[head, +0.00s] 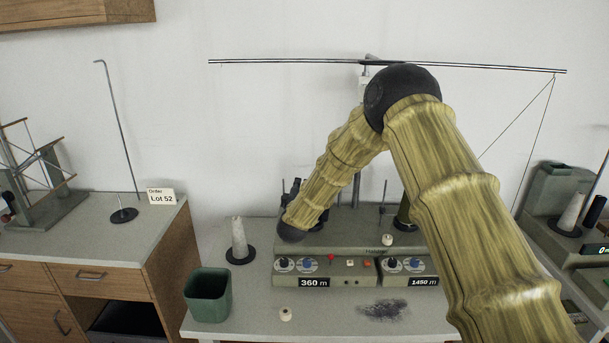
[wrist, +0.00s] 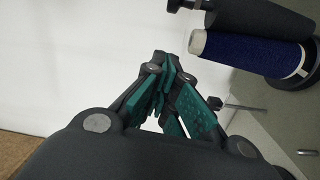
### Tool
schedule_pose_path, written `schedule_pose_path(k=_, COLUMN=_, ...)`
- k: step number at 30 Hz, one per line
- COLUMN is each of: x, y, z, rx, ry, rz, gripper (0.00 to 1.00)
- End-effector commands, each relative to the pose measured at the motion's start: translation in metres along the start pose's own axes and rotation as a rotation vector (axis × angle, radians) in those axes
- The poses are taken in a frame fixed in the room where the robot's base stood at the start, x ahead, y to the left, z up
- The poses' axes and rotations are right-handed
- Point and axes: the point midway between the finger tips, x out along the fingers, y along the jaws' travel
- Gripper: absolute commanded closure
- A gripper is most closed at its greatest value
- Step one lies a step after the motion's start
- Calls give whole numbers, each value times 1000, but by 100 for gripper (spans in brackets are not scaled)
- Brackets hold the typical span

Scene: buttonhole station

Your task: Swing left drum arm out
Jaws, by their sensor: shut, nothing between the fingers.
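A grey two-station winder (head: 340,240) stands on the table, with 360 m on its left display and 1450 m on its right. My arm covers most of its left station; a few dark parts (head: 295,188) show beside my forearm there. In the wrist view a blue thread package (wrist: 245,52) on a pale core lies right of my gripper. A dark roller (wrist: 255,18) lies along it, with a black knob (wrist: 175,5) at its end; this looks like the left drum arm. My gripper (wrist: 165,68) is shut and empty, apart from the package. It is hidden in the head view.
A green bin (head: 208,295), a grey cone (head: 238,240) and a small white spool (head: 286,314) stand in front and left of the winder. A dark thread patch (head: 382,309) lies at the front. A rod (head: 250,62) spans above. Another machine (head: 560,190) stands at right.

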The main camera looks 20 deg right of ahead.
Motion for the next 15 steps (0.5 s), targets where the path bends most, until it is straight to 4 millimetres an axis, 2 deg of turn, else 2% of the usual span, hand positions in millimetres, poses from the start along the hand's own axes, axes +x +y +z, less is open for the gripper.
schedule_pose_path(k=5, x=14, y=3, z=-9, rx=3, ry=9, rz=-1, gripper=100)
schedule_pose_path(k=15, x=67, y=-4, z=-16, rx=2, ry=12, rz=-6, gripper=100)
